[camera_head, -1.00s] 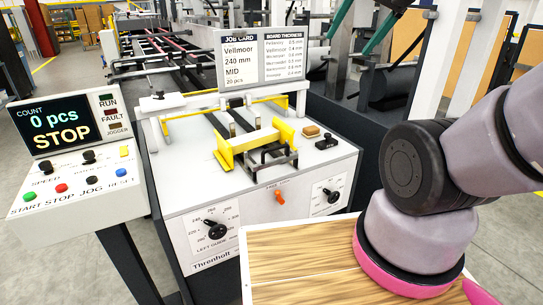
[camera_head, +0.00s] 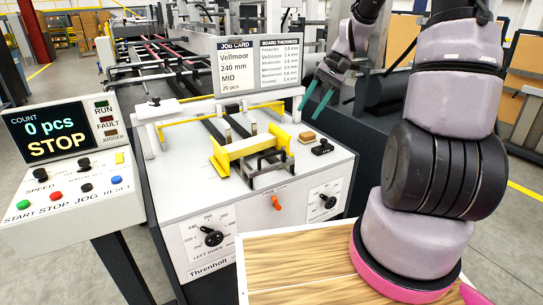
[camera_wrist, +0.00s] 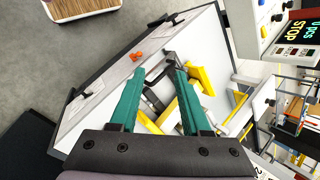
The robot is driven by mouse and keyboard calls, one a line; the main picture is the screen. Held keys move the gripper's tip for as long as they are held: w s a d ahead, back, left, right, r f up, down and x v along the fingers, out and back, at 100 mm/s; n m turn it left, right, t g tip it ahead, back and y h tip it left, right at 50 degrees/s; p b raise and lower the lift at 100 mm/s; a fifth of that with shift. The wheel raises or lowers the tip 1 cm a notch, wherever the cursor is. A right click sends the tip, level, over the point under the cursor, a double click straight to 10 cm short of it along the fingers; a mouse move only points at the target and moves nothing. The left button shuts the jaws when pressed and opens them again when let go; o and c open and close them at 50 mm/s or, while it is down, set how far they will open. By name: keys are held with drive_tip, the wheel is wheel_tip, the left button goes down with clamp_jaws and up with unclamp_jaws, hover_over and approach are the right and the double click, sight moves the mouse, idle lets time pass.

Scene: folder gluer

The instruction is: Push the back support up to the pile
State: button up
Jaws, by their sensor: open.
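A black metal bracket (camera_head: 268,165), which looks like the back support, stands at the front of the feeder on the white machine top. My gripper (camera_head: 318,100) has teal fingers, which are apart and empty, above and right of the feeder's back, by the job card. In the wrist view my gripper (camera_wrist: 160,72) points down toward the machine top. The dark bracket (camera_wrist: 152,100) and yellow bar (camera_wrist: 188,102) show between and beside the fingers.
A job card board (camera_head: 259,66) stands behind the feeder. A brown block (camera_head: 307,137) and a black item (camera_head: 322,147) lie to its right. An orange lever (camera_head: 276,202) and dials (camera_head: 212,237) are on the front panel. A control panel (camera_head: 70,165) reads STOP at left.

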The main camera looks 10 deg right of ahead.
sight(278, 153)
drive_tip(key=w+f+m+y, duration=0.1)
drive_tip(key=w+f+y, duration=0.35)
drive_tip(key=f, duration=0.35)
drive_tip(key=w+f+m+y, duration=0.1)
drive_tip(key=w+f+y, duration=0.3)
drive_tip(key=f, duration=0.5)
drive_tip(key=shift+t+y, duration=0.3)
drive_tip(key=shift+y, duration=0.05)
drive_tip(key=x, duration=0.3)
drive_tip(key=s+x, duration=0.1)
drive_tip(key=x, duration=0.6)
drive_tip(key=shift+s+a, duration=0.2)
drive_tip(key=shift+a, duration=0.15)
clamp_jaws()
